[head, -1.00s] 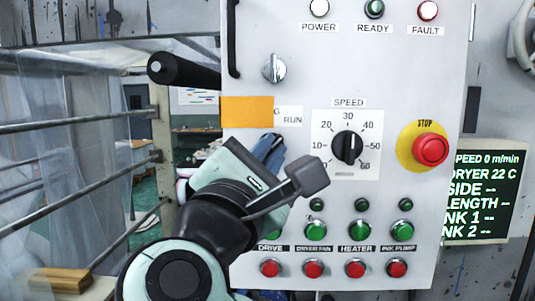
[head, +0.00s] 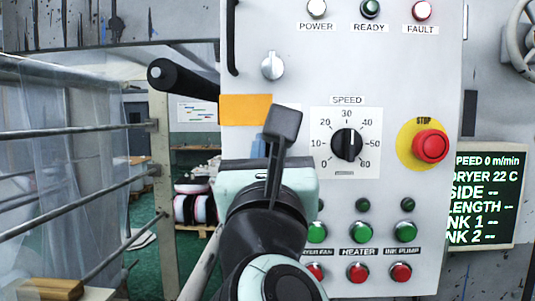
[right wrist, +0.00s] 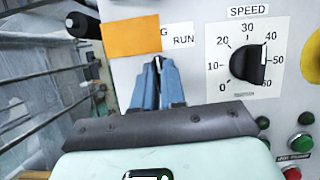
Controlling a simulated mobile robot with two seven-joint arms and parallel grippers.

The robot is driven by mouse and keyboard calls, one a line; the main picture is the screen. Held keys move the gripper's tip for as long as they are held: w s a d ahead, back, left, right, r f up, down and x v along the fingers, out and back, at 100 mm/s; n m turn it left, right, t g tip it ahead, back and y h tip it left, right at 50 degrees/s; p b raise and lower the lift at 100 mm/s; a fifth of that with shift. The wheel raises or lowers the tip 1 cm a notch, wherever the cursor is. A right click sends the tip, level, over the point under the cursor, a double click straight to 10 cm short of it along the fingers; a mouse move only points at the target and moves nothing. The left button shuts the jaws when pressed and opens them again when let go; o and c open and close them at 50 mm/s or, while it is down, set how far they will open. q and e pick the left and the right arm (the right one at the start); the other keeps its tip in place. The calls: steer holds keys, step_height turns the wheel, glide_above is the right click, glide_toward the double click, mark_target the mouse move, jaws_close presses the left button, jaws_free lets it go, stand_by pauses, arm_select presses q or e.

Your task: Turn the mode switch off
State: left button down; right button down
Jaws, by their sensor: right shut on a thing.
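My right gripper (right wrist: 157,66) is in front of the white control panel, just below a partly covered label ending in "G" and "RUN" (right wrist: 178,36). Its blue fingers are close together at the tips, shut on a small dark part between them, apparently the mode switch (right wrist: 157,62). Most of that switch is hidden, so its setting cannot be read. In the head view the fingers (head: 258,146) show only in part behind my wrist camera. An orange patch (head: 246,109) covers the left part of the label. My left gripper is not in view.
A silver knob (head: 272,66) sits above the orange patch. The black speed dial (head: 347,144) and red stop button (head: 430,146) are to the right. Green (head: 317,232) and red (head: 358,271) buttons are below. A black handle (head: 183,75) sticks out at the panel's left.

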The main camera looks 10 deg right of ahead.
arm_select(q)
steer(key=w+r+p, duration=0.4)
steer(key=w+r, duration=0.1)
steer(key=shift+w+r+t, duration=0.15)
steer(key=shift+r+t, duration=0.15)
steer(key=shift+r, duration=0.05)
arm_select(e)
steer(key=shift+d+n+g+y, duration=0.1)
steer(key=shift+n+y, duration=0.85)
steer(key=shift+n, duration=1.05)
steer(key=shift+n+g+y, duration=0.1)
steer(key=shift+n+y, duration=0.9)
steer(key=shift+n, duration=1)
steer(key=shift+d+n+g+y, duration=0.1)
steer(key=shift+n+y, duration=0.85)
steer(key=shift+n, duration=1.05)
steer(key=c, duration=1.2)
jaws_free()
